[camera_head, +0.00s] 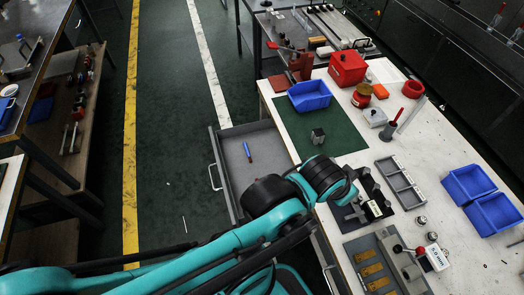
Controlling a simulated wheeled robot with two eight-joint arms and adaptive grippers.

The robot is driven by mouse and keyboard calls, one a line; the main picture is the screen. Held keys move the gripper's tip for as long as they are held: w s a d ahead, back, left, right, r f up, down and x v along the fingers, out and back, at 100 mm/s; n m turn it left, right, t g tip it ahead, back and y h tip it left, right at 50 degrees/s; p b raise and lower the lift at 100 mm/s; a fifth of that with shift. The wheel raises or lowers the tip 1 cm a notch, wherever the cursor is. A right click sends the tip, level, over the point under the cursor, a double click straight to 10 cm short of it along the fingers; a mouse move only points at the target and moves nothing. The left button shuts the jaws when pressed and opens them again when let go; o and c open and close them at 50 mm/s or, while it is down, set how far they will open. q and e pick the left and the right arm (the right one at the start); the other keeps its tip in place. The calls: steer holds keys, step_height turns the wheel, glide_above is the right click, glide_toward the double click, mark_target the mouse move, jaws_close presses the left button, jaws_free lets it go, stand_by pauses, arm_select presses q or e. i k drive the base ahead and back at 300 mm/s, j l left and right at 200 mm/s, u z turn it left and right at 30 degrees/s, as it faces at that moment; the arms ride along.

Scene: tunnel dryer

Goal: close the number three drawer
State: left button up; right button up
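A grey drawer (232,145) stands pulled out from the left side of the white workbench (350,140). A blue marker lies inside it, and its handle (212,177) faces left. No drawer number is readable. My teal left arm comes in from the left and crosses the near end of the drawer, hiding part of it. My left gripper (368,203) is over the bench top, right of the drawer and apart from its handle; its dark fingers blend with dark parts there, so its opening is unclear. My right gripper is not in view.
Another handle (329,279) shows on the bench side nearer me. The bench holds blue bins (468,183), a blue tray (309,96), a red box (347,67), a grey divided tray (400,182) and gauges. Green floor left of the drawer is clear, up to a shelf (62,130).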

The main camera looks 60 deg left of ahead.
mark_target(270, 155)
steer(key=k+j+u, duration=0.35)
steer(key=k, duration=0.2)
steer(key=l+u, duration=0.1)
steer(key=u, duration=1.5)
